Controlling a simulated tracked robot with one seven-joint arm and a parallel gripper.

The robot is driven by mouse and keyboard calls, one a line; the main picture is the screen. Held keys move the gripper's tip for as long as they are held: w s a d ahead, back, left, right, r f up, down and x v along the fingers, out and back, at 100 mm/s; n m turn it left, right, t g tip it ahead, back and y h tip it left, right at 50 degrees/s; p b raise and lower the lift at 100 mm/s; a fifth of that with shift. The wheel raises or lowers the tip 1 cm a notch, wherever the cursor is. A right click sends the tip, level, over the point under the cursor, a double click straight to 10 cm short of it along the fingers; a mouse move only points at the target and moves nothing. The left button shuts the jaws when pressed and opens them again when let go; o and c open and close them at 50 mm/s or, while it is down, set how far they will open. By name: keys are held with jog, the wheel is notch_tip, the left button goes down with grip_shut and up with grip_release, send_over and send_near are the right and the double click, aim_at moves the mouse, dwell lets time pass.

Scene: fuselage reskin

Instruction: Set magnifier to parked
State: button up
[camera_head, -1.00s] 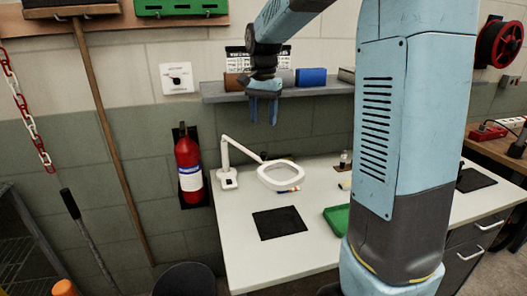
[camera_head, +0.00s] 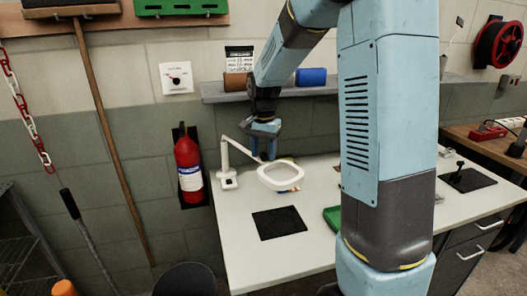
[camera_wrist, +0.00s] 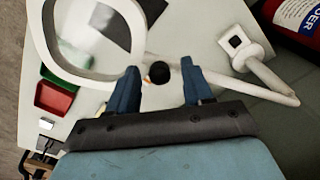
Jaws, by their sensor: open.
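The magnifier (camera_head: 280,176) is a white rounded lens frame on a jointed white arm, standing at the left of the white workbench. Its base (camera_head: 228,180) sits near the back left edge of the bench. In the wrist view the lens ring (camera_wrist: 92,72) is at upper left, and a round black knob (camera_wrist: 159,73) shows at the joint beside it. My gripper (camera_head: 264,155) points down at the back of the lens frame. In the wrist view my gripper (camera_wrist: 160,88) is open, with the black knob between or just beyond its two blue fingers. I cannot tell whether they touch.
A black mat (camera_head: 279,223) lies in front of the magnifier. A green tray (camera_head: 332,217) is partly hidden by my arm. A red fire extinguisher (camera_head: 188,165) hangs left of the bench.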

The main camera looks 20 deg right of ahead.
grip_shut()
dwell(0.4)
